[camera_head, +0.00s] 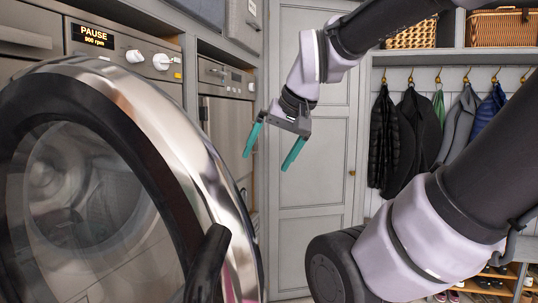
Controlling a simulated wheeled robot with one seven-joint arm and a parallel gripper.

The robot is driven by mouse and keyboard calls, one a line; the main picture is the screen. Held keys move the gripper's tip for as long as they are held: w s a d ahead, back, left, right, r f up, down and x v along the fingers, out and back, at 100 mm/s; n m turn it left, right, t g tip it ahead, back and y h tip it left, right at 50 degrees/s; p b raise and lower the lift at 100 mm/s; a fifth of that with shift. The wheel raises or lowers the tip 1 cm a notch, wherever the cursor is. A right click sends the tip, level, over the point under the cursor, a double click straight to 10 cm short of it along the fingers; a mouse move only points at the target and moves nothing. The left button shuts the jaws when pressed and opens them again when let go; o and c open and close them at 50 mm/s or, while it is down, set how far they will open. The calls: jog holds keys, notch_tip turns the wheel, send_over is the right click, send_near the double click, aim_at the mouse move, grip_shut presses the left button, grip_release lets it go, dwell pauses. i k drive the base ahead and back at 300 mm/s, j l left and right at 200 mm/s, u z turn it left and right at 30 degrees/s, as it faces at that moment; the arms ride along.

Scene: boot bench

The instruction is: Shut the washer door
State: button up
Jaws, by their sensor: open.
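The washer door (185,128) is a large round door with a chrome rim, a black inner ring and a glass window. It stands swung open and fills the lower left, close to the camera. A dark handle (207,262) sits at its right side. The washer (122,45) behind it shows a panel reading PAUSE, 900 rpm. My gripper (268,155) has two teal fingers spread apart, pointing down, with nothing between them. In the picture it is right of the door's rim, apart from it. The washer's opening shows only through the glass.
A second appliance (226,100) stands right of the washer. A grey tall cupboard door (312,215) is behind my gripper. Coats (417,130) hang on hooks at right, below wicker baskets (500,27). Shoes (490,283) sit on a low rack. My arm covers much of the right side.

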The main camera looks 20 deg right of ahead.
aim_at(106, 115)
jog(key=k+l, duration=0.15)
jog(key=k, duration=0.35)
jog(key=k+l, duration=0.2)
jog(key=k, duration=0.35)
jog(key=k+l, duration=0.15)
jog(key=k, duration=0.35)
jog(key=i, duration=0.45)
